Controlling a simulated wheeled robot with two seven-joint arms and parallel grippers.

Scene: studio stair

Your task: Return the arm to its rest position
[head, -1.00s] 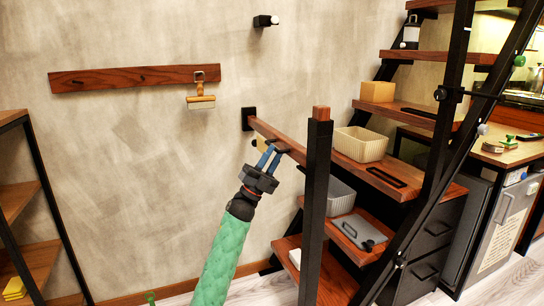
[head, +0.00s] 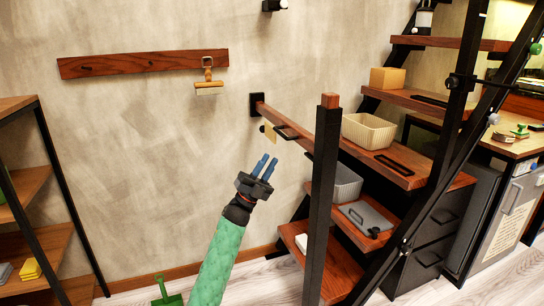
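My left arm comes up from the bottom in a green sleeve. Its gripper (head: 267,164) points up and away, with two blue fingers apart and nothing between them. It stands in front of the plaster wall, below and a little left of the wooden rail (head: 290,124). A small pale yellow tag (head: 270,132) is at the rail's far end, apart from the fingertips. My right gripper is not in view.
A dark post (head: 320,200) stands close to the right of my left gripper. Stair shelves with a cream basket (head: 368,130) lie beyond it. A shelf rack (head: 40,190) is at the left, and a green dustpan (head: 167,294) is low down.

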